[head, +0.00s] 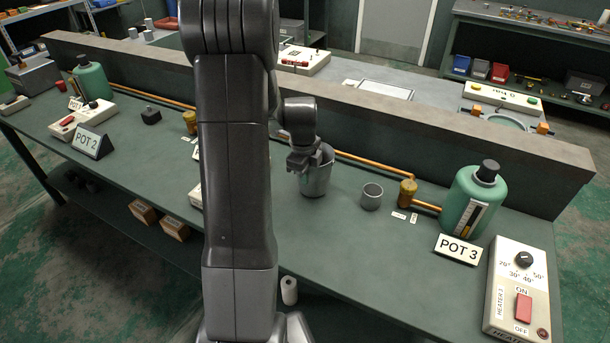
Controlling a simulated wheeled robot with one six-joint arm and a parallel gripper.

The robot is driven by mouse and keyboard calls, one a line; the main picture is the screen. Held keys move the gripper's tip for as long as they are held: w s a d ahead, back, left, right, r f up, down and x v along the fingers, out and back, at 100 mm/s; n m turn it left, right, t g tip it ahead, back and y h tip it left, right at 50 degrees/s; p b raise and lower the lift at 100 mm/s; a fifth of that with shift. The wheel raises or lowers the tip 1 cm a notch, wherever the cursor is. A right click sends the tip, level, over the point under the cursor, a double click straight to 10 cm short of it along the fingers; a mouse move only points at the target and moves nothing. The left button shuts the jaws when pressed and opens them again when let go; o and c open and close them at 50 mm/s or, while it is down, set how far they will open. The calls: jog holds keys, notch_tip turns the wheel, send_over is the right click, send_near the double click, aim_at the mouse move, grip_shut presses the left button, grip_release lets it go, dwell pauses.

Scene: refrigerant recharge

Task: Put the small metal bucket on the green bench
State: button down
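A grey metal bucket (318,183) stands upright on, or just above, the green bench (400,275), right of my arm; I cannot tell whether it touches the top. My gripper (302,164) is at the bucket's near left rim and covers part of it. The fingers are small and dark here, so I cannot tell whether they are shut on the rim. A smaller grey metal cup (371,197) stands on the bench to the right of the bucket, apart from it.
A green bottle (468,205) with a POT 3 sign (457,248), a heater box (519,290) and a copper pipe (370,161) are to the right. A raised ledge (440,125) runs behind. The bench front right of my arm is clear. My arm hides the middle.

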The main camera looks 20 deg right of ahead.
jog(key=shift+f, duration=0.15)
jog(key=shift+f, duration=0.25)
jog(key=c, duration=1.7)
grip_release()
jog(key=shift+r, duration=0.1)
jog(key=r, duration=0.8)
jog(key=a+r, duration=0.1)
jog(key=r, duration=0.3)
jog(key=shift+s+r, duration=0.1)
jog(key=shift+s, duration=0.3)
